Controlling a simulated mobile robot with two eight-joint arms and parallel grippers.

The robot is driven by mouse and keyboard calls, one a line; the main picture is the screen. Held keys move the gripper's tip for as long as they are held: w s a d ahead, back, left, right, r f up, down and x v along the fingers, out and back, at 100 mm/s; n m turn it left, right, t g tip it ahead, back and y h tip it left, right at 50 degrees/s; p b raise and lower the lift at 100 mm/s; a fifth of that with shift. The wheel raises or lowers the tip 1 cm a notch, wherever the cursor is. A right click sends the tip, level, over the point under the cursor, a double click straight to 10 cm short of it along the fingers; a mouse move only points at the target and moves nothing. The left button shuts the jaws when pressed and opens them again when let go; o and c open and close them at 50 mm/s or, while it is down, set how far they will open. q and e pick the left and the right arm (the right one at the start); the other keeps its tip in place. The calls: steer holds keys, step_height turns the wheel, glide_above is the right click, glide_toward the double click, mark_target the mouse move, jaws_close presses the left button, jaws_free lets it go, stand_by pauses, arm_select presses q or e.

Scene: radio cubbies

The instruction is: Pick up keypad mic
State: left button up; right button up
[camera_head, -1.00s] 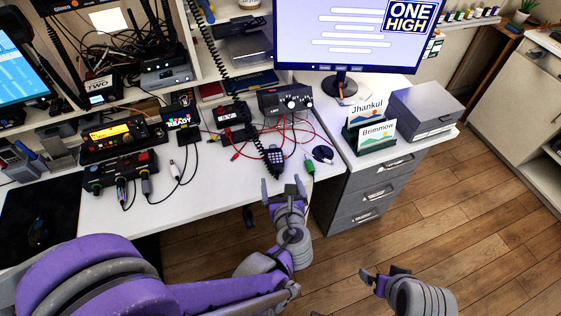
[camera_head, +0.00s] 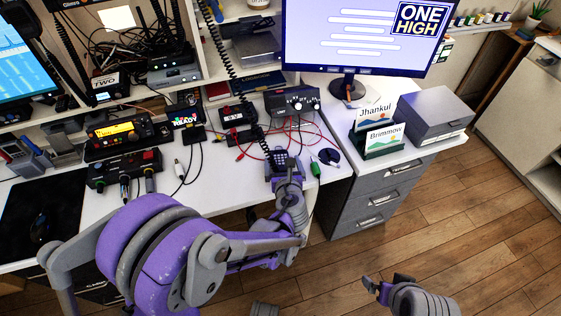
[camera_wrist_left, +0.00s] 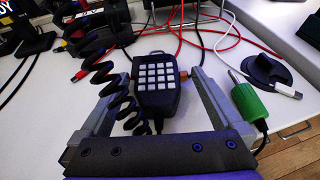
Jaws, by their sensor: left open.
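The keypad mic (camera_head: 282,157) is a dark handset with pale keys, lying near the front edge of the white desk. In the left wrist view the keypad mic (camera_wrist_left: 158,84) sits between the two grey fingers, keys facing up. A black coiled cord runs beside it on the left. My left gripper (camera_head: 281,166) is open, its fingers on either side of the mic; I cannot tell whether they touch it. My right gripper (camera_head: 385,285) is low over the floor, away from the desk; its jaw gap is unclear.
A green connector (camera_wrist_left: 250,101) and a dark round disc (camera_wrist_left: 268,70) lie right of the mic. Red cables (camera_head: 311,132) run behind it to a grey box (camera_head: 291,102). A grey drawer unit (camera_head: 372,200) stands to the right. Wood floor beyond is clear.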

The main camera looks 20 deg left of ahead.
mark_target(282, 162)
arm_select(q)
steer(key=c, duration=1.2)
steer(key=shift+r, duration=0.15)
step_height(282, 162, up, 10)
steer(key=shift+f+p, duration=0.1)
steer(key=shift+p, duration=1.15)
